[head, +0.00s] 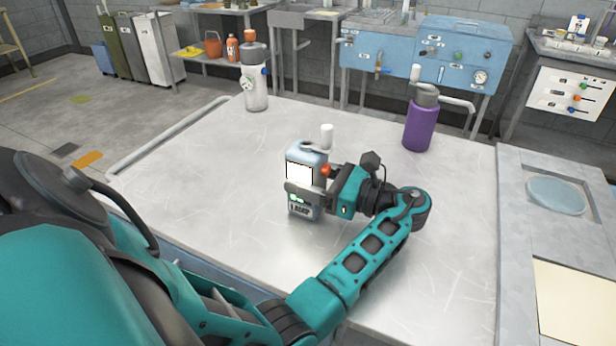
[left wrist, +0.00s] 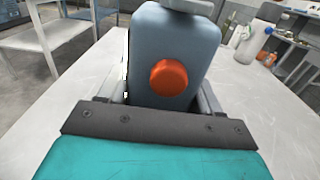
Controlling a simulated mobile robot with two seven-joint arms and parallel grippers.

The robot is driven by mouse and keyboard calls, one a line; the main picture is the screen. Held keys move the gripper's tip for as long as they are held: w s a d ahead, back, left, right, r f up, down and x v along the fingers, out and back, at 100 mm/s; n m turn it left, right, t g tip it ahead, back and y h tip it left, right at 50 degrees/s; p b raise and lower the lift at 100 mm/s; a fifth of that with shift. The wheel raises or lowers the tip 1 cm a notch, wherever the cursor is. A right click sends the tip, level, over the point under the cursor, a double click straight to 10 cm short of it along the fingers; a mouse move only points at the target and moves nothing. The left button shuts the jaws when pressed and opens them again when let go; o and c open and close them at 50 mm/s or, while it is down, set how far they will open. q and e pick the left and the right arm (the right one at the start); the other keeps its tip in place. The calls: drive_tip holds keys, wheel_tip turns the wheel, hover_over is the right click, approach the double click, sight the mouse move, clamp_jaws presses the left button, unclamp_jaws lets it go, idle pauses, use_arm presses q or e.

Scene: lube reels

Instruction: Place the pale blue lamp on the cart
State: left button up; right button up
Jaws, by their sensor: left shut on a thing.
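The pale blue lamp (head: 308,156) is a boxy upright body with a bright white panel and a top handle. My left gripper (head: 306,190) is shut around its middle, above the metal top of the cart (head: 200,175). I cannot tell whether the lamp's base touches that top. In the left wrist view the lamp (left wrist: 175,45) stands between the fingers, with a round orange knob facing the camera. The fingertips are mostly hidden there. My right gripper is not in view.
A whitish bottle (head: 256,95) stands at the cart's back left and a purple bottle (head: 419,125) at its back right. A grey worktop (head: 515,240) adjoins on the right, with a round pale blue dish (head: 556,196). The cart top around the lamp is clear.

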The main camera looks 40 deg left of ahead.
use_arm(q)
drive_tip(key=o, duration=1.4)
drive_tip(key=shift+f, duration=0.1)
drive_tip(key=shift+c, duration=0.2)
drive_tip(key=shift+r, duration=0.2)
